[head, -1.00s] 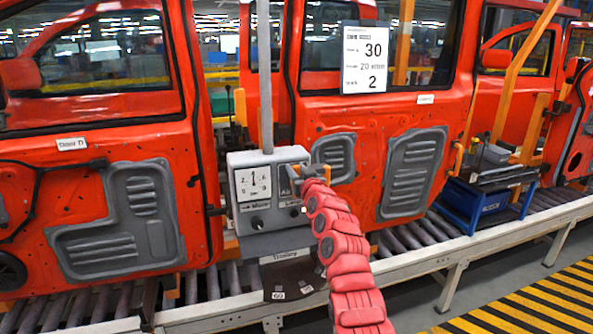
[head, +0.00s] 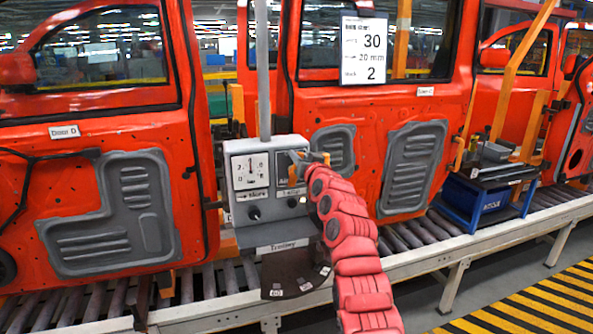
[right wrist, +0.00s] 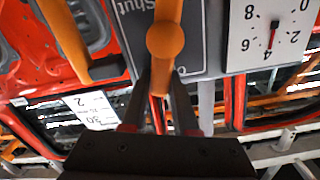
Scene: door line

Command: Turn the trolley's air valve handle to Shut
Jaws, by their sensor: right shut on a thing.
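The trolley's grey control box (head: 270,218) stands between two red doors, with a white gauge at its left. The orange valve handle is at the box's upper right, mostly hidden by my right gripper (head: 308,160) in the head view. In the right wrist view the orange handle (right wrist: 166,40) has a round hub and runs down the picture between the fingers of my right gripper (right wrist: 157,112), which is shut on it. A dark plate (right wrist: 136,22) behind the handle reads "Shut", upside down. A second label is mostly hidden. My left gripper is not in view.
The gauge (right wrist: 272,35) sits beside the handle plate. A grey post (head: 263,70) rises from the box. Red doors (head: 20,145) stand close on both sides along the roller conveyor (head: 420,268). Striped floor (head: 530,300) is clear at lower right.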

